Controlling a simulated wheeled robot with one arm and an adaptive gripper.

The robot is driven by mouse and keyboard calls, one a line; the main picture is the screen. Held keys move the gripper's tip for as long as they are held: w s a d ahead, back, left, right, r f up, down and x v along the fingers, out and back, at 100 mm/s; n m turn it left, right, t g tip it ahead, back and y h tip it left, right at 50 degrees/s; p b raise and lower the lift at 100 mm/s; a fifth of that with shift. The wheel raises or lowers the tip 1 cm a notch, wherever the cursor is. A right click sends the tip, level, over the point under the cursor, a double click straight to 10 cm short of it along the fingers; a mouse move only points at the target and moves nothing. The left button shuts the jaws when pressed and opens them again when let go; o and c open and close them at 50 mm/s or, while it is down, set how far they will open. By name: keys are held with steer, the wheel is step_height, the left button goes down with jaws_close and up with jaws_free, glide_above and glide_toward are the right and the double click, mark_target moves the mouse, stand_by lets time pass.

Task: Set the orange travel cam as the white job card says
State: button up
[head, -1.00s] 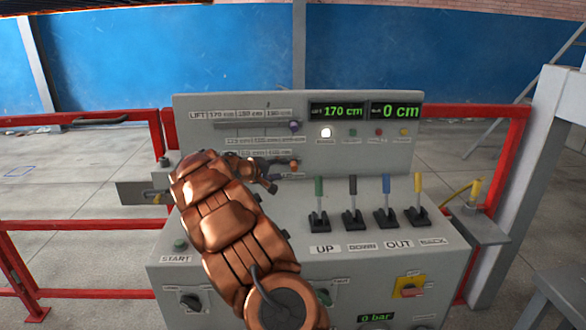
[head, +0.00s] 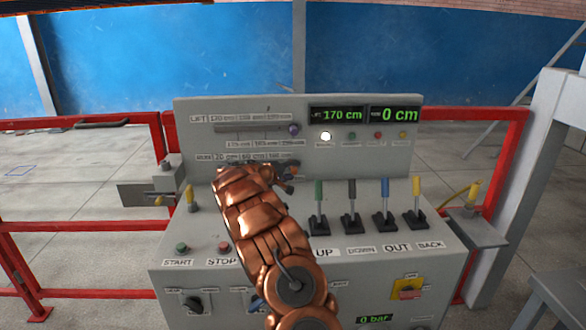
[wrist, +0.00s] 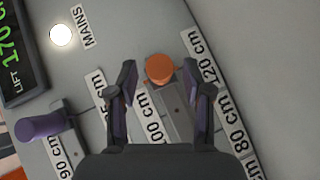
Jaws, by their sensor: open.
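The orange travel cam (wrist: 160,68) is a round knob on a grey slotted rail in the wrist view, next to the "120 cm" label (wrist: 200,55). My gripper (wrist: 162,78) is open, its two dark fingers on either side of the cam; whether they touch it cannot be told. In the head view my gripper (head: 286,178) is at the panel's lower scale, and my arm hides much of that scale. A label ending in "00 cm" (wrist: 152,116) and an "80 cm" label (wrist: 238,132) lie along the rail. I cannot make out a white job card in these frames.
A purple cam (head: 294,129) sits at the right end of the upper LIFT rail, close above my gripper. Several coloured levers (head: 385,200) stand to the right. The displays (head: 365,114) read 170 cm and 0 cm. The white MAINS lamp (head: 326,135) is lit.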

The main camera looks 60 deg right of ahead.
steer(key=shift+d+f, duration=0.15)
steer(key=shift+d, duration=0.45)
steer(key=shift+c, duration=0.4)
steer(key=shift+s, duration=0.1)
jaws_close()
